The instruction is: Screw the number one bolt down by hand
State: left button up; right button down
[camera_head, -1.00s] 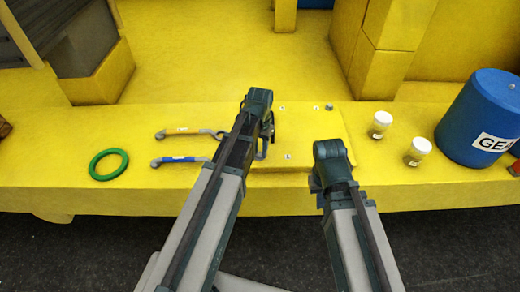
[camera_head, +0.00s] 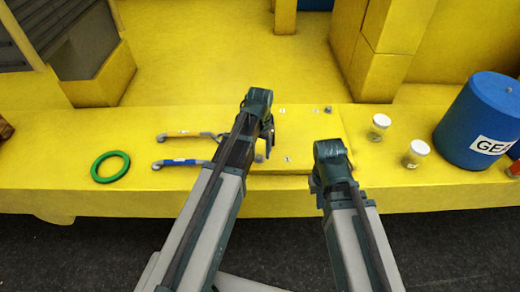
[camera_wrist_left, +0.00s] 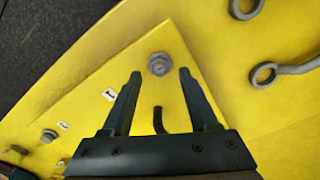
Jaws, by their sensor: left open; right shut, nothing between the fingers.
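In the left wrist view a grey hex-head bolt (camera_wrist_left: 159,64) stands in the yellow plate (camera_wrist_left: 90,80). A small white label (camera_wrist_left: 109,95) lies beside it, its mark too small to read surely. My left gripper (camera_wrist_left: 160,74) is open, with the bolt head between and just beyond its fingertips, and no contact is clear. A second bolt (camera_wrist_left: 48,135) is at lower left in the wrist view. My right gripper (camera_head: 315,182) is shut and empty, mostly hidden by its arm.
An orange-handled tool (camera_head: 182,135) and a blue-handled one (camera_head: 182,162) lie left of the plate, near a green ring (camera_head: 110,167). Two white-lidded jars (camera_head: 379,127) (camera_head: 417,153) and a blue drum (camera_head: 478,118) stand at right. The ledge drops off at the front.

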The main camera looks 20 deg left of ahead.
aim_at(260, 156)
pick_arm(q)
notch_tip(260, 156, up, 12)
jog(key=p, duration=1.1)
jog(key=shift+r+p, duration=0.2)
jog(key=shift+p, duration=0.1)
jog(key=shift+f, duration=0.15)
jog(key=s+d+f+b, duration=0.5)
jog(key=s+f+b, duration=0.2)
jog(key=f+b, duration=0.1)
jog(key=s+d+f+m+y+b, duration=0.1)
jog(key=s+d+f+b, duration=0.4)
jog(key=s+f+b, duration=0.3)
jog(key=shift+d+f+b, duration=0.25)
jog(key=shift+d+b, duration=0.15)
jog(key=shift+b, duration=0.05)
